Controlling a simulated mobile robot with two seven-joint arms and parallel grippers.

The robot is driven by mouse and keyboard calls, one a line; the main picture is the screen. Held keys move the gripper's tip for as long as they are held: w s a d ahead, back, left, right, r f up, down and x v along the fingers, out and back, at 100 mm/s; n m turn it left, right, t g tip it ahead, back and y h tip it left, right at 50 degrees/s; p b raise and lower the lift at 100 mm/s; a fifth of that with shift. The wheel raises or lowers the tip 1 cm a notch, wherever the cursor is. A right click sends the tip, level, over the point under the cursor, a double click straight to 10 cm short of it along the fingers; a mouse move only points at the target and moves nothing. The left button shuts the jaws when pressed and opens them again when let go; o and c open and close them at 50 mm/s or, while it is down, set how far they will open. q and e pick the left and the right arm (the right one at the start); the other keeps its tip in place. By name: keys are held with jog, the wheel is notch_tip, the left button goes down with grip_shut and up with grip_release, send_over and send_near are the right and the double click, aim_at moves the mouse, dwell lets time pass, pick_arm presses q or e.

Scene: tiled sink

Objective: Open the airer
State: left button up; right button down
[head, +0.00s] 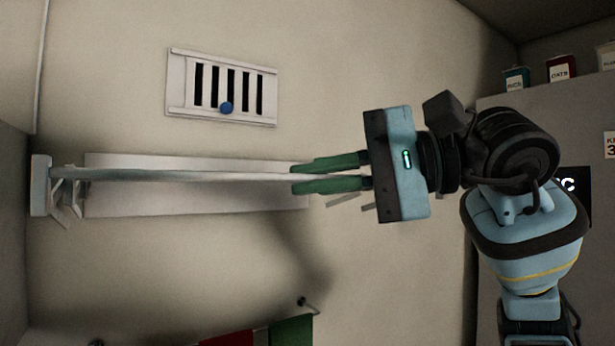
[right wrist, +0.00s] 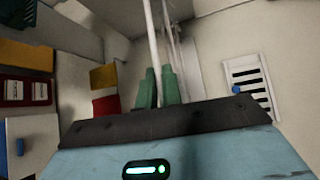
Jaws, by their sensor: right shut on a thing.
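The airer is on the wall at the left of the head view. Its pale front bar (head: 200,176) runs sideways from a white end bracket (head: 40,186), with a long pale back plate (head: 190,203) behind it. My right gripper (head: 293,178) is shut on the bar near its right part, one green finger above and one below. In the right wrist view the bar (right wrist: 152,35) runs away between the green fingers (right wrist: 158,85). The airer's right end is partly hidden behind my gripper. My left gripper is not in view.
A white wall vent with dark slots (head: 222,88) and a blue knob (head: 227,108) is above the airer. A hook (head: 303,302) with red and green cloth (head: 290,333) is below. A grey cabinet (head: 545,120) at right carries several tins.

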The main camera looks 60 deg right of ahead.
jog(key=shift+s+a, duration=0.1)
jog(key=shift+a, duration=0.05)
jog(key=c, duration=1.6)
grip_release()
jog(key=shift+o, duration=0.2)
